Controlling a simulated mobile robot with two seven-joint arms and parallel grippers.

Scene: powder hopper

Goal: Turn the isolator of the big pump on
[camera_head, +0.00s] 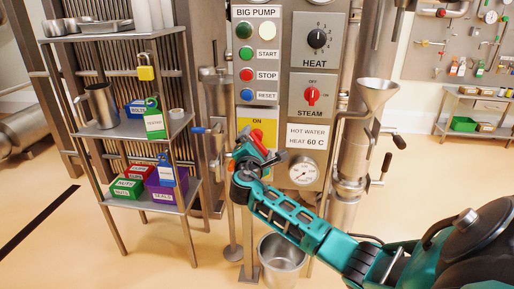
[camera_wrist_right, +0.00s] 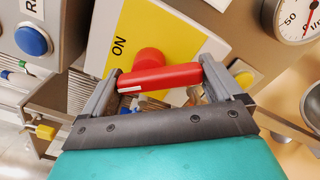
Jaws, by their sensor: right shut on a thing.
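The big pump's isolator is a yellow plate (camera_head: 268,127) marked ON, low on the panel below the BIG PUMP buttons. Its red handle (camera_head: 258,143) stands out from the plate. My right gripper (camera_head: 249,163) is at the handle and covers the lower plate. In the right wrist view the red bar (camera_wrist_right: 160,78) lies between the two grey fingers (camera_wrist_right: 158,90), shut on it, with its round red hub behind against the yellow plate (camera_wrist_right: 180,40). Any OFF mark is hidden, and I cannot tell the handle's exact angle. My left gripper is not in view.
The START, STOP and RESET buttons (camera_head: 247,75) are above the isolator. The HEAT knob (camera_head: 317,38), red STEAM knob (camera_head: 311,96) and a round gauge (camera_head: 303,170) are to the right. A shelf rack (camera_head: 122,131) stands left; a steel bucket (camera_head: 283,262) is below.

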